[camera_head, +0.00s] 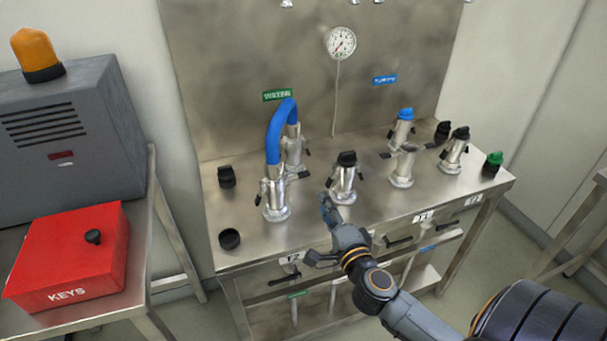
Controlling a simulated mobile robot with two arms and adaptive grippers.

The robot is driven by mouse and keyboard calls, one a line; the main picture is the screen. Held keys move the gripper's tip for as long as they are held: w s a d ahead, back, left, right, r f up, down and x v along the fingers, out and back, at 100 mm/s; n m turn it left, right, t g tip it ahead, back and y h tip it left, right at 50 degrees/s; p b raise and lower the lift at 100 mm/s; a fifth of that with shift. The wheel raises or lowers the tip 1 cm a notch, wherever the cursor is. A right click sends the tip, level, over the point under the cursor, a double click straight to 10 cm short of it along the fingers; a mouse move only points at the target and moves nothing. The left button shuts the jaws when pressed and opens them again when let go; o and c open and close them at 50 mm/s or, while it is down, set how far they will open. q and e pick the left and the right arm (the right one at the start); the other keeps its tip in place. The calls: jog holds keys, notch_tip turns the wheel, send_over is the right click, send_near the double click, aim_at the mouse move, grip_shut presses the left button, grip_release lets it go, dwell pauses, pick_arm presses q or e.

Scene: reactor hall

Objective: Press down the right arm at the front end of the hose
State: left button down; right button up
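The blue hose (278,120) arches between two silver couplings on the steel bench. Its front end sits on the front coupling (275,195), which stands upright. The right arm (299,175) at this front end is a small dark-tipped lever sticking out to the right. A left arm (258,199) hangs down close along the coupling's other side. My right gripper (330,208) reaches in from the lower right, at the bench's front, right of and below the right arm and apart from it. Its fingers are small and blurred here, so I cannot tell their opening. My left gripper is not in view.
A black-capped coupling (345,178) stands close behind my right gripper. A blue-capped coupling (403,128) and others stand farther right. Loose black caps (229,239) lie at the bench's left. A red key box (68,258) sits on a separate table at left.

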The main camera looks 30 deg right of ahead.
aim_at(308, 176)
jog(key=x, duration=1.3)
jog(key=shift+w, duration=0.35)
grip_shut()
